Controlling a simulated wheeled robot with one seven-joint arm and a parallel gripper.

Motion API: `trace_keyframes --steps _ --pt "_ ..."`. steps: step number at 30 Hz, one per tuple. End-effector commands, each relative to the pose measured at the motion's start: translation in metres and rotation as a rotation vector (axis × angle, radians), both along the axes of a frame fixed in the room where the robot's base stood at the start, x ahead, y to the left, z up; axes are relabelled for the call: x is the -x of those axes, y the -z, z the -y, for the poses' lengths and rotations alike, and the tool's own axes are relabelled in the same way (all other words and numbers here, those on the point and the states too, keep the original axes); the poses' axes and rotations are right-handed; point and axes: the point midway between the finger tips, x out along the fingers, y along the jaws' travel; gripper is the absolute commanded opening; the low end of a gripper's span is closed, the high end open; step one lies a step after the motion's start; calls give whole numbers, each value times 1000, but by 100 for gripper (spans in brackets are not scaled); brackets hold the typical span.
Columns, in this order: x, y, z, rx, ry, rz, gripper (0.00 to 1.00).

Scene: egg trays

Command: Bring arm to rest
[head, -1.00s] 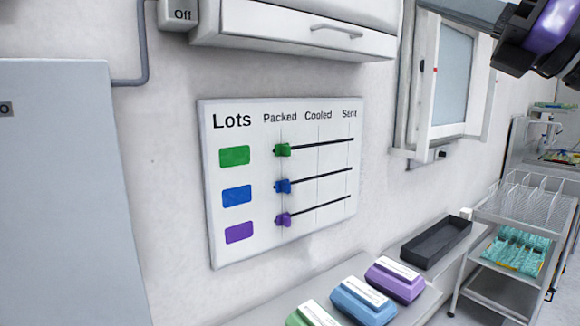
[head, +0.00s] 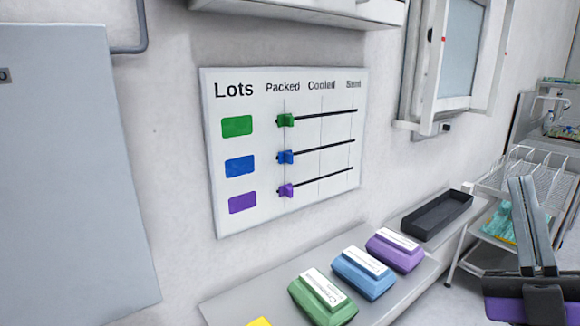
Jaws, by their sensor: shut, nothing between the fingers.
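My gripper (head: 522,184) is in the lower right of the head view, its grey fingers pointing up. The fingers are shut together with nothing between them. A purple and black part of my arm shows below them at the bottom edge. The gripper stands in front of the wire-rack cart and hides part of it. It appears apart from the egg cartons and the board.
A wall board (head: 228,215) has green, blue and purple sliders, all at Packed. Green (head: 335,314), blue (head: 374,285) and purple (head: 408,258) cartons lie on a shelf (head: 240,300), with a yellow thing (head: 259,322) at its front. A black tray (head: 437,214) and cart (head: 474,212) are right.

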Motion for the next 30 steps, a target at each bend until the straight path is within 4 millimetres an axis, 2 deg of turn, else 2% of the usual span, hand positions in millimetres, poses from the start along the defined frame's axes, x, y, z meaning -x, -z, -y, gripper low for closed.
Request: trace_keyframes --steps 1,3,8,15,20,24,30 --pt "5 23 0 -63 -26 -50 0" --pt "12 51 0 -143 -57 -109 0" --pt "33 112 -3 -314 -121 -251 0" --pt "79 200 -15 -535 -191 -480 0" --pt "119 251 -27 -657 -220 -639 0" --pt "159 289 -36 -744 -234 -781 0" --pt "223 330 -49 -816 -235 -987 0"
